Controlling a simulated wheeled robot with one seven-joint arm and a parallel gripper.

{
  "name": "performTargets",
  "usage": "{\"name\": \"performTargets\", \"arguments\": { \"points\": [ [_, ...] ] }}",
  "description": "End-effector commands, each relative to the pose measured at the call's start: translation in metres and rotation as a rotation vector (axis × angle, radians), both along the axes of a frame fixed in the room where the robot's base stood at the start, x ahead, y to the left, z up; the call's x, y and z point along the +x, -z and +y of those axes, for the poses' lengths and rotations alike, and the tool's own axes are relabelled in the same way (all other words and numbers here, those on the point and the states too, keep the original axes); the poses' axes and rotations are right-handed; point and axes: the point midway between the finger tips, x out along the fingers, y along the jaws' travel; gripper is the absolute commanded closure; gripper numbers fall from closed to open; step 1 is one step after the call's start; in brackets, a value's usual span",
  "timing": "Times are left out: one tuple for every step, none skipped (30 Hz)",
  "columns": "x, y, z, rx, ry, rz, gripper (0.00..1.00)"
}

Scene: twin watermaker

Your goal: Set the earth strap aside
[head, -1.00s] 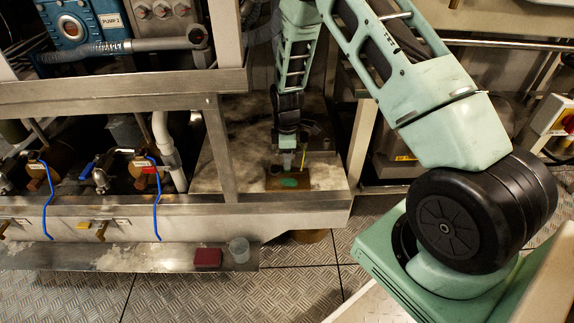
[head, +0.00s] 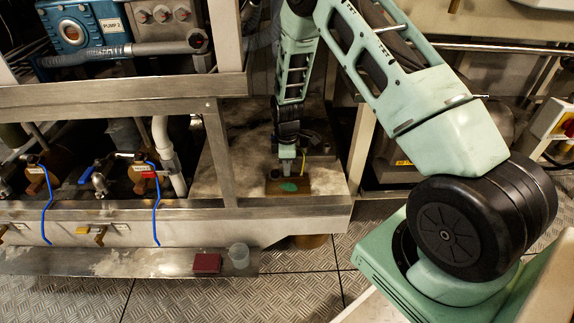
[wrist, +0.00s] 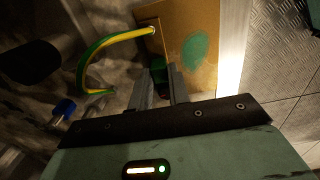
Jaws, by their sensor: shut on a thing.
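The earth strap (wrist: 90,58) is a green-and-yellow cable. In the wrist view it arcs from a brass-coloured plate (wrist: 172,20) down to the left of my gripper (wrist: 162,78). A short yellow bit of the strap (head: 304,155) shows in the head view beside my wrist. My gripper (head: 287,171) is low over the plate (head: 305,186), which bears a green patch. The fingers are shut on a small dark green piece (wrist: 159,66) at the plate's edge. I cannot tell whether this piece belongs to the strap.
A blue-ended fitting (wrist: 63,109) lies left of my gripper in the wrist view. A frame post (head: 218,150) stands left of my forearm. A dark red block (head: 207,263) and a clear cup (head: 238,256) sit on the lower ledge (head: 130,262). Valves with blue handles (head: 157,200) are further left.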

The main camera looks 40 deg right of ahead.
Motion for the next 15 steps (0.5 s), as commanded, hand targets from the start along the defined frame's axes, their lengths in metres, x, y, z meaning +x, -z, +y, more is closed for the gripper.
{"name": "performTargets", "arguments": {
  "points": [
    [0.001, -0.002, -0.001, 0.0, 0.015, 0.0, 1.0],
    [0.001, -0.002, -0.001, 0.0, 0.025, 0.0, 1.0],
    [0.002, -0.002, -0.002, 0.0, 0.044, 0.0, 1.0],
    [0.002, -0.003, -0.002, -0.001, 0.059, 0.001, 1.0],
    [0.003, -0.003, -0.003, -0.001, 0.077, 0.001, 1.0],
    [0.003, -0.003, -0.004, 0.0, 0.101, 0.001, 1.0],
    [0.004, -0.003, -0.004, -0.001, 0.122, 0.002, 1.0],
    [0.005, -0.004, -0.005, -0.001, 0.145, 0.002, 1.0],
    [0.006, -0.004, -0.006, 0.0, 0.177, 0.002, 1.0],
    [0.007, -0.004, -0.007, -0.001, 0.202, 0.002, 1.0],
    [0.007, -0.004, -0.008, -0.001, 0.228, 0.002, 1.0],
    [0.009, -0.004, -0.009, -0.001, 0.264, 0.002, 1.0],
    [0.01, -0.004, -0.01, -0.001, 0.293, 0.002, 1.0],
    [0.01, -0.004, -0.011, -0.001, 0.321, 0.002, 1.0],
    [0.011, -0.004, -0.013, -0.002, 0.359, 0.003, 1.0]
  ]
}}
